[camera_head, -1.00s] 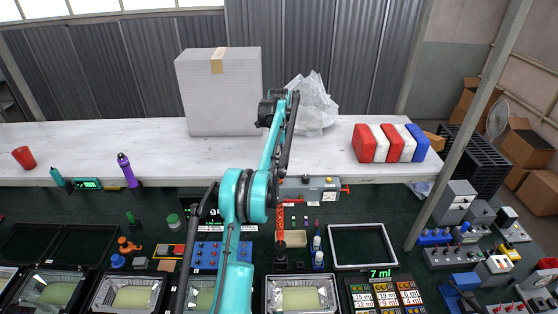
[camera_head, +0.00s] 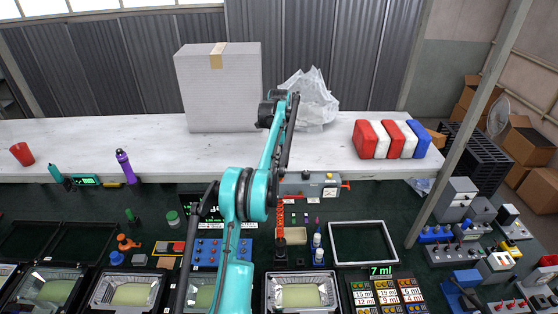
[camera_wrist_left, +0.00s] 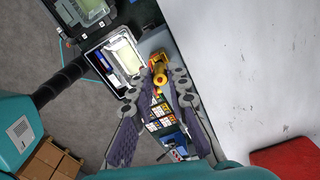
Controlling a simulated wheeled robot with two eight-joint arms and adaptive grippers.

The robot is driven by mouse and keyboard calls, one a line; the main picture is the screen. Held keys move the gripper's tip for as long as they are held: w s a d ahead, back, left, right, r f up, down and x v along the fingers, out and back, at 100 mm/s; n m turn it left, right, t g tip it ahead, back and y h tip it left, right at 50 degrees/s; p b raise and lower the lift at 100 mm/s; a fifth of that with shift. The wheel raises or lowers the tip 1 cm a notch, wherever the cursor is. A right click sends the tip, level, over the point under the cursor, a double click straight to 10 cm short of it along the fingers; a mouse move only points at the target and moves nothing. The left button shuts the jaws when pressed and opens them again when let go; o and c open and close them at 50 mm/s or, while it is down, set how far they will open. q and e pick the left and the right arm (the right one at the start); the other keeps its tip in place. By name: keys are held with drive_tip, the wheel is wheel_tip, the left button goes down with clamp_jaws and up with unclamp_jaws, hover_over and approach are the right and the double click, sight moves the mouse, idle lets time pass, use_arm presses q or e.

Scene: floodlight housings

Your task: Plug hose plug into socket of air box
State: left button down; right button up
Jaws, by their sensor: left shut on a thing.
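The socket cannot be made out. My right gripper is not in view.
A floodlight housing (camera_head: 300,296) lies at the front, beside a coloured button panel (camera_head: 384,294). The white table (camera_head: 95,150) behind holds a big box (camera_head: 218,95) and red, white and blue blocks (camera_head: 366,140).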

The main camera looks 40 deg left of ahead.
use_arm(q)
drive_tip(key=shift+f+b, duration=0.55)
drive_tip(key=shift+f, duration=0.3)
drive_tip(key=c, duration=1.4)
unclamp_jaws()
drive_tip(key=shift+r, duration=3.75)
drive_tip(key=shift+d, duration=0.1)
